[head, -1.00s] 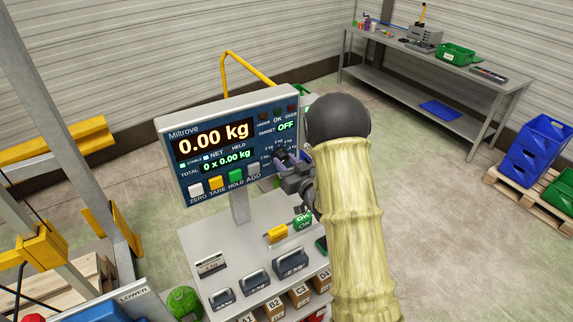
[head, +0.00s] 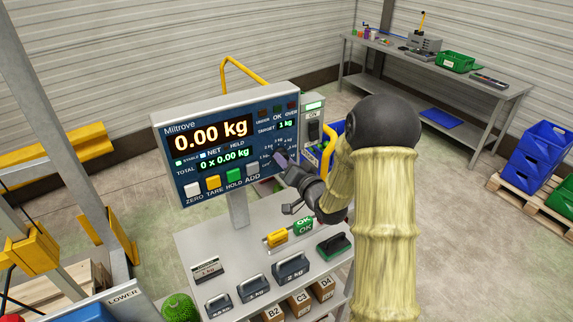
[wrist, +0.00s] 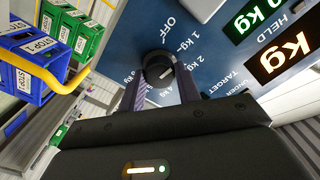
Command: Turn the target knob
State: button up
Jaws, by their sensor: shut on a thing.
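The target knob (wrist: 157,66) is a dark round dial with a white mark on the blue scale panel, ringed by OFF, 1 kg, 2 kg and further labels in the wrist view. My gripper (wrist: 160,82) has its two purple-grey fingers on either side of the knob, shut on it. In the head view my gripper (head: 284,161) is at the lower right of the panel (head: 215,180) and largely hides the knob. The target display (head: 286,125) reads 1 kg. The main display (head: 211,133) reads 0.00 kg.
Below the panel, a grey shelf holds several weights, a yellow block (head: 277,238) and a green OK stamp (head: 304,226). ZERO, TARE, HOLD and ADD buttons line the panel's lower edge. A grey switch box (head: 314,112) stands just right of the panel.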

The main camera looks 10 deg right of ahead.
dwell(0.4)
jog(key=o, duration=1)
jog(key=shift+c, duration=0.2)
jog(key=b+v, duration=0.7)
jog(key=v, duration=0.5)
jog(key=shift+f, duration=0.15)
jog(key=shift+s+d+b, duration=0.15)
jog(key=shift+s+b, duration=0.05)
jog(key=shift+b, duration=0.25)
jog(key=shift+b+v, duration=2.45)
jog(key=shift+b, duration=0.9)
